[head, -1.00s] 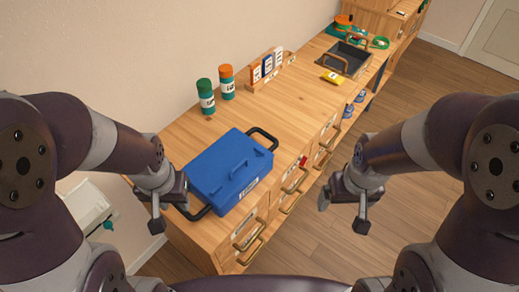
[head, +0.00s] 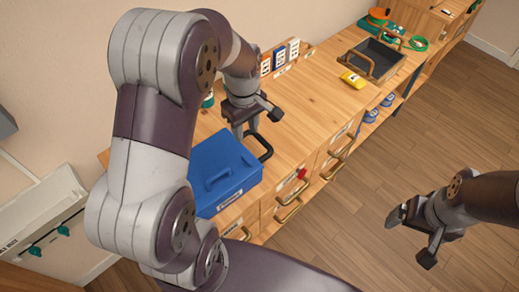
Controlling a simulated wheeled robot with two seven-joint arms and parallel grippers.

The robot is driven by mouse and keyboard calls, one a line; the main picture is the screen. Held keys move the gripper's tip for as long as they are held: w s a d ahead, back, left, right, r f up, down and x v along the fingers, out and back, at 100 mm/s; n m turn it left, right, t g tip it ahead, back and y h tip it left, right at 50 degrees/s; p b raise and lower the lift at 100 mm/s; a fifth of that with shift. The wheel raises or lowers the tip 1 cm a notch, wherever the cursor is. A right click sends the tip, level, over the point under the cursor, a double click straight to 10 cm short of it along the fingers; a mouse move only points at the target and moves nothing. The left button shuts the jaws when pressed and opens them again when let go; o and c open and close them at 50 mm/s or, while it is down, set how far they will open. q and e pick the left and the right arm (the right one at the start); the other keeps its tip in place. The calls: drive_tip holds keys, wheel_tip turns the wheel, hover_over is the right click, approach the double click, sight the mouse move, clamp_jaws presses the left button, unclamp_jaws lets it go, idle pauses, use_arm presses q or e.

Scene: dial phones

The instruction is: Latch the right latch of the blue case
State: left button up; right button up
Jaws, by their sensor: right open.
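The blue case (head: 228,172) sits closed on the wooden counter, partly hidden behind my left arm. A raised blue grip is on its lid, and a black handle (head: 266,147) sticks out at its far right end. The case's latches are too small or hidden to make out. My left gripper (head: 254,121) is above the far end of the case, close to the black handle, with its fingers apart and nothing seen between them. My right gripper (head: 411,238) is open and empty over the floor, right of the counter and well away from the case.
Boxes in a wooden rack (head: 281,60) stand behind my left gripper. A dark tray (head: 376,58) and a yellow item (head: 353,80) lie farther along the counter. Drawer handles (head: 289,209) stick out from the counter front. The counter middle (head: 318,105) is clear.

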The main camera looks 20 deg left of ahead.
sight(247, 159)
use_arm(q)
wheel_tip(247, 159, down, 11)
drive_tip(key=shift+f+p, duration=0.1)
drive_tip(key=shift+p, duration=0.4)
drive_tip(key=shift+s+a+f, duration=0.15)
drive_tip(key=shift+s+f, duration=0.1)
drive_tip(key=shift+f, duration=0.2)
drive_tip(key=shift+w+f, duration=0.1)
drive_tip(key=shift+w, duration=0.05)
clamp_jaws()
